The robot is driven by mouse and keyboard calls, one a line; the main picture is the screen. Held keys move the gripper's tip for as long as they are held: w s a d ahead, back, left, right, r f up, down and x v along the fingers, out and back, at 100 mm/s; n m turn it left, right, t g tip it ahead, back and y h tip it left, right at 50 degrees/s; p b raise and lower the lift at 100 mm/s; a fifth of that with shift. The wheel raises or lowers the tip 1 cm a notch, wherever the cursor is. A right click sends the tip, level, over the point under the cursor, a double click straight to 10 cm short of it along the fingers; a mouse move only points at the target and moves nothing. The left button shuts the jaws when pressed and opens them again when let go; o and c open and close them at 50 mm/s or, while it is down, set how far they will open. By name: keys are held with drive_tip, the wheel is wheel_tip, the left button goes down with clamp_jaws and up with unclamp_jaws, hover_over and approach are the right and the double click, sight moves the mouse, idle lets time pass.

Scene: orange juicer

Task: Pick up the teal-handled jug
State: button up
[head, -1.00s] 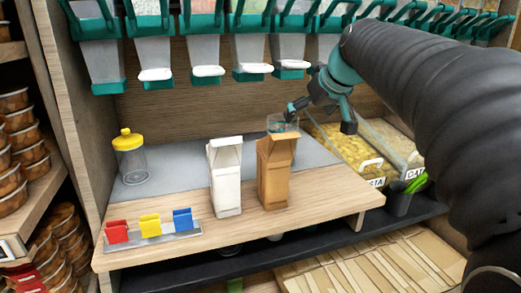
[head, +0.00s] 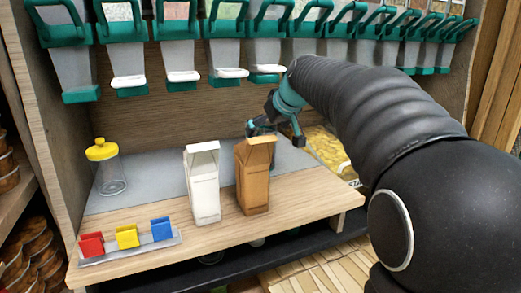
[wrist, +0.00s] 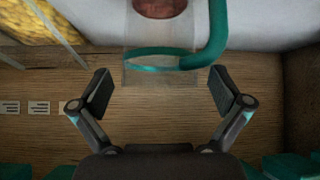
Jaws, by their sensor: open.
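The jug (wrist: 165,35) shows in the wrist view at the top middle. It has a clear body, a teal band and a teal handle (wrist: 217,35) on its right side. Its far end is cut off by the frame's top edge. My gripper (wrist: 161,88) is open, its two fingers spread wide with nothing between them. The jug appears just beyond the fingertips, apart from them. In the head view my gripper (head: 272,124) is behind the top of the brown carton, and the jug there is mostly hidden behind the carton and gripper.
A brown carton (head: 254,180) and a white carton (head: 204,190) stand in front of my gripper. A yellow-lidded jar (head: 108,170) stands at left. Coloured clips sit in a tray (head: 160,246) at the front. Teal-trimmed dispensers (head: 180,60) hang above. A pasta bin (head: 327,148) is at right.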

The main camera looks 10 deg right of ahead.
drive_tip(key=x, duration=0.4)
drive_tip(key=shift+w+f, duration=0.15)
drive_tip(key=shift+f, duration=0.1)
drive_tip(key=c, duration=1.1)
drive_tip(key=shift+r, duration=0.1)
